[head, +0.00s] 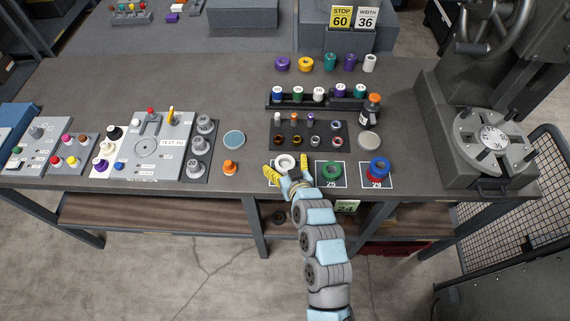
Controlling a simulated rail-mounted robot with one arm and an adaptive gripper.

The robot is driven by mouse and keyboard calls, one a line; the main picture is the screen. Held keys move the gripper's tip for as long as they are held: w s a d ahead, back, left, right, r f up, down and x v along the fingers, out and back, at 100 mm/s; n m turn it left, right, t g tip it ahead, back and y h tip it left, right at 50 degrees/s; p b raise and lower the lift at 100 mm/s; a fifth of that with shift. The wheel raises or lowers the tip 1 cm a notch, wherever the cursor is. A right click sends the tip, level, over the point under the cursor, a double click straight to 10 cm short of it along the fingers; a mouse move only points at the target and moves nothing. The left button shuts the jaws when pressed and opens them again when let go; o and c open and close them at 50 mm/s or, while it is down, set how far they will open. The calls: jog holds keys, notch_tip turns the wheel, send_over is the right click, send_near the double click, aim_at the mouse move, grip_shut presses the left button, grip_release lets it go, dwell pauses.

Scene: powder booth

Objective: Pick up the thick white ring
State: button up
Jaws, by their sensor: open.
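The thick white ring (285,161) lies near the front edge of the table, on what looks like a dark card partly hidden by my gripper. My gripper (287,173) is open, its yellow fingers spread at the ring's near side, one to the left and one to the right. I cannot tell whether the fingers touch the ring or how high they are above the table. No object shows in the grip.
To the right, a green ring (331,170) lies on card 25 and a blue ring (379,167) on card 29, with red below it. A rack of small parts (308,126) stands behind. An orange-topped piece (230,168) stands left. A grey press (488,150) stands far right.

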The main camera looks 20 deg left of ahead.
aim_at(285, 167)
jog(key=c, duration=1.4)
jog(key=shift+o, duration=0.2)
jog(key=shift+r, duration=0.5)
notch_tip(285, 167, up, 3)
jog(key=shift+s+f, duration=0.1)
jog(key=shift+f, duration=0.05)
jog(key=s+d+r+p, duration=0.2)
jog(key=s+r+p, duration=0.6)
jog(key=s, duration=0.5)
jog(key=shift+s+d+r, duration=0.3)
jog(key=shift+r, duration=0.35)
